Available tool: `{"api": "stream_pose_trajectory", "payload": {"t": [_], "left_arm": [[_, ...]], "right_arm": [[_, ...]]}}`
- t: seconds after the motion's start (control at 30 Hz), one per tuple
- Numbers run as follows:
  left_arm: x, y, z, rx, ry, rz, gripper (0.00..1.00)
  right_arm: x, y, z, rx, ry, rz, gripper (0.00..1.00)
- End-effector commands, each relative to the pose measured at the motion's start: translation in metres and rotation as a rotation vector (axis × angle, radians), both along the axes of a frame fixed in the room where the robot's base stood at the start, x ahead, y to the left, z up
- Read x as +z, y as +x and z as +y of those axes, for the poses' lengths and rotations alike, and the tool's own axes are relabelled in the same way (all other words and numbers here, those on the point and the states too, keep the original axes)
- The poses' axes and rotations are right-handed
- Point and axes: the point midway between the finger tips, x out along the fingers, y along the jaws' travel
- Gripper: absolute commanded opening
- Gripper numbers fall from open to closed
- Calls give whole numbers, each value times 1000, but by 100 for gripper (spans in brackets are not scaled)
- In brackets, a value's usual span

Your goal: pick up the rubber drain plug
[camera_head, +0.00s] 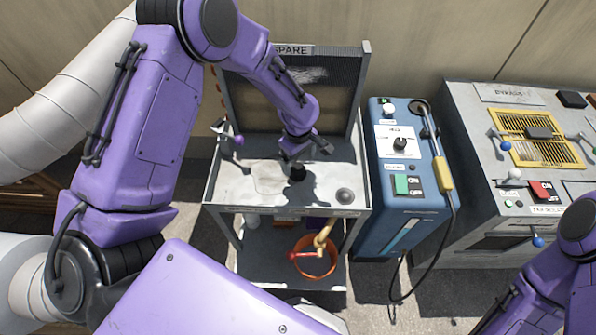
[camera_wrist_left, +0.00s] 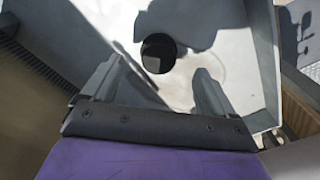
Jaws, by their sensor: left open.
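The rubber drain plug appears to be the small black round piece (camera_head: 298,173) on the light tray top of the grey cart, just below my left gripper. It also shows in the left wrist view as a dark disc (camera_wrist_left: 158,53), beyond the fingertips and roughly between their lines. My left gripper (camera_head: 305,148) reaches down over the tray with its fingers apart and nothing between them. Both fingers also show in the left wrist view (camera_wrist_left: 160,78). My right arm shows at the lower right; its gripper is outside the picture.
The cart's tray (camera_head: 235,187) has raised edges and an upright mesh panel (camera_head: 335,95) behind. A grey dome (camera_head: 346,195) sits at its right front. An orange bucket (camera_head: 316,264) stands on the lower shelf. A blue switch box (camera_head: 399,215) stands close at right.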

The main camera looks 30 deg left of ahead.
Motion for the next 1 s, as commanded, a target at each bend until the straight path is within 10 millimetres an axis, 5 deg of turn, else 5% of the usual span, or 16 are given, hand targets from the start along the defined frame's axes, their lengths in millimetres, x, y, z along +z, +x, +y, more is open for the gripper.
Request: {"api": "stream_pose_trajectory", "payload": {"t": [0.3,0.57,0.6,0.8,1.0], "left_arm": [[-50,2,4,3,-1,3,87],[-57,2,4,5,-1,-2,87],[-57,2,4,5,-1,-2,84],[-56,2,4,4,0,-1,27],[-56,3,4,4,0,-1,22]], "right_arm": [[8,0,0,0,0,0,0],[8,0,0,0,0,0,0],[8,0,0,0,0,0,0],[8,0,0,0,0,0,0],[8,0,0,0,0,0,0]]}}
